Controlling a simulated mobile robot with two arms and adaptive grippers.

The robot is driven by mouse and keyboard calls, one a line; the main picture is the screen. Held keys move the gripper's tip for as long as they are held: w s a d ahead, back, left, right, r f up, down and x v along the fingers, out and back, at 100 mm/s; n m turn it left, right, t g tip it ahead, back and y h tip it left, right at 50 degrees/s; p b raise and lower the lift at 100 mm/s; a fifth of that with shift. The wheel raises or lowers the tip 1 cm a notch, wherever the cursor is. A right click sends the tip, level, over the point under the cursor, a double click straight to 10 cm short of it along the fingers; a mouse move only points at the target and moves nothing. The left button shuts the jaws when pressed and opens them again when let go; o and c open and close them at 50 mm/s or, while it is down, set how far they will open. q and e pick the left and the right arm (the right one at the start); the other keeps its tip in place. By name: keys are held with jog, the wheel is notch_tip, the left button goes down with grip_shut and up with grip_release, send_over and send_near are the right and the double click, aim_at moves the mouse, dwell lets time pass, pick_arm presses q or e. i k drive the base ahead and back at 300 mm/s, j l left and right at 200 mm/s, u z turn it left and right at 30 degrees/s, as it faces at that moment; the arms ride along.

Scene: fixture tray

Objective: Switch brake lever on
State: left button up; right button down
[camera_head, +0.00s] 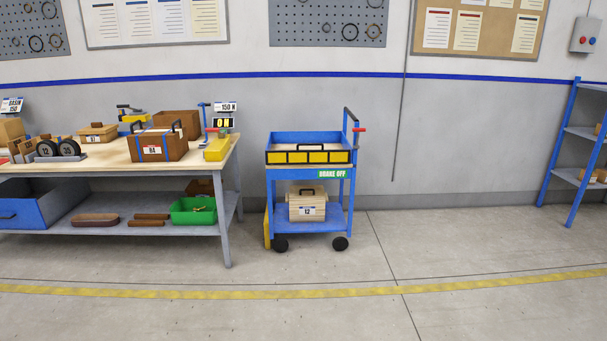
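A blue cart (351,195) on black wheels stands near the wall, right of the workbench. A green sign on it reads "BRAKE OFF" (332,174). A yellow upright piece (267,229) is at the cart's lower left. The cart's top holds a blue tray with a yellow-and-black front (308,157). A wooden box labelled 12 (307,203) sits on its lower shelf. Neither of my grippers is in view.
A workbench (229,180) with several boxes and tools stands at the left, close to the cart. A blue-framed shelf (558,150) stands at the far right. The floor in front of and right of the cart is clear, crossed by a yellow line (330,293).

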aim_at(359, 130)
jog(key=i, duration=2)
jog(key=i+j+z, duration=0.2)
jog(key=i+z, duration=0.2)
jog(key=i, duration=0.4)
jog(key=i+j+z, duration=0.4)
jog(key=i, duration=0.4)
jog(key=i+j+z, duration=0.45)
jog(key=i+j, duration=0.25)
